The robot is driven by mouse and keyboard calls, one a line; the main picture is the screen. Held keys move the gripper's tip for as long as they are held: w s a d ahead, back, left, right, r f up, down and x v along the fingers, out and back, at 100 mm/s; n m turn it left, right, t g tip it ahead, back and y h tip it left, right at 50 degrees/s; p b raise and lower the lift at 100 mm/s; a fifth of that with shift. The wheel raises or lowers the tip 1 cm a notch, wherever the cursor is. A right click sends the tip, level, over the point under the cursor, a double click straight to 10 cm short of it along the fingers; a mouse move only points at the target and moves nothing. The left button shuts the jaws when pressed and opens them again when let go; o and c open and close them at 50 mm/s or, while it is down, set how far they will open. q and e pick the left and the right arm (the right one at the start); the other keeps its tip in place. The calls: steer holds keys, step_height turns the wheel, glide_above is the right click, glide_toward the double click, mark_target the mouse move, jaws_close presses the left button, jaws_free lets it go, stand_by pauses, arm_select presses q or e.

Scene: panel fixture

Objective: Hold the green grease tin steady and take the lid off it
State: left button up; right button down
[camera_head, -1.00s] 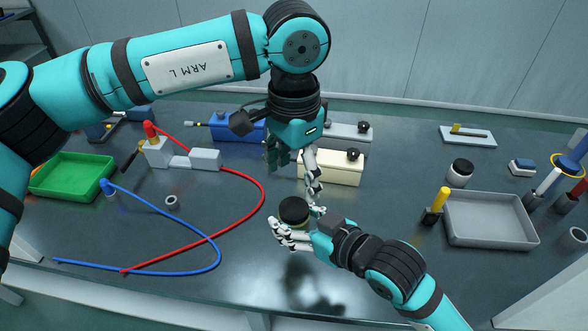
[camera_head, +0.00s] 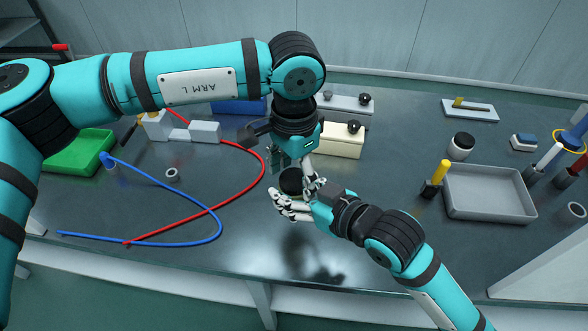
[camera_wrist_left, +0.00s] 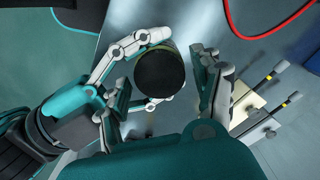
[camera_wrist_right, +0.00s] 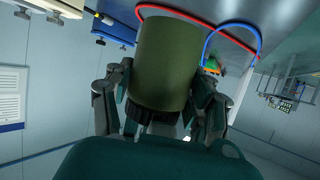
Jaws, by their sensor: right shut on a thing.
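The green grease tin (camera_wrist_right: 163,60) fills the middle of the right wrist view, its dark lid (camera_wrist_right: 152,116) on it. My right gripper (camera_head: 302,205) is shut around the tin and holds it upright above the table's front part. The black lid top (camera_head: 291,181) shows in the head view, partly behind my left gripper. My left gripper (camera_head: 294,173) points down from above, its fingers apart. In the left wrist view the round lid (camera_wrist_left: 160,74) lies between my open left fingers (camera_wrist_left: 165,95), with a gap at the right finger; contact at the left one is unclear.
A cream block (camera_head: 338,141) stands behind the grippers. A red hose (camera_head: 190,224) and a blue hose (camera_head: 160,243) lie to the left, near a green tray (camera_head: 80,155). A grey tray (camera_head: 490,194), a yellow-handled tool (camera_head: 439,173) and a jar (camera_head: 461,146) are to the right.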

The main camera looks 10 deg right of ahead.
arm_select(q)
steer(key=c, duration=1)
steer(key=n, duration=0.5)
steer(key=shift+n, duration=0.4)
steer(key=shift+c, duration=0.2)
steer(key=n, duration=0.4)
steer(key=shift+n, duration=0.3)
steer(key=o, duration=1.3)
steer(key=shift+r, duration=0.15)
